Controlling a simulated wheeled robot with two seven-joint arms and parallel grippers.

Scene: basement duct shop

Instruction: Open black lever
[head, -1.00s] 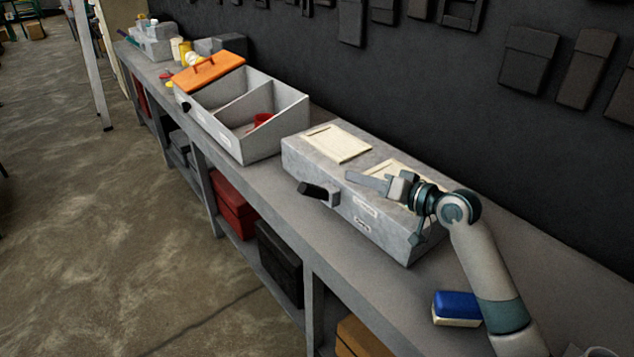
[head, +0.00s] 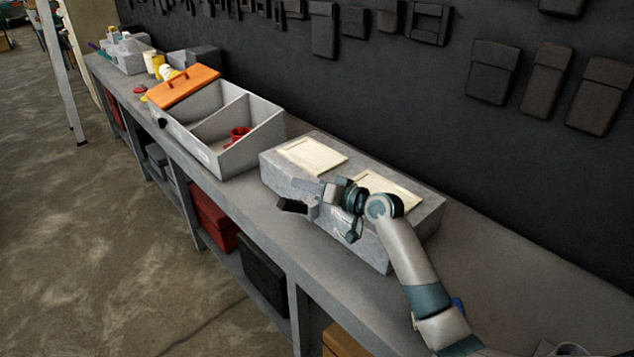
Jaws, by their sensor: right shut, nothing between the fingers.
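The black lever (head: 292,205) sticks out to the left from the front of a long grey box (head: 272,173) on the bench. Its grey mount is partly hidden by my right gripper (head: 303,187). This gripper is shut and empty, with its fingertips just above and behind the lever in the picture. I cannot tell whether they touch it. My right arm crosses the box's right part and hides some of its front. My left gripper is not in view.
A blue thing (head: 458,305) is mostly hidden behind my arm. The bench (head: 245,200) is clear before the box; a dark wall stands behind.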

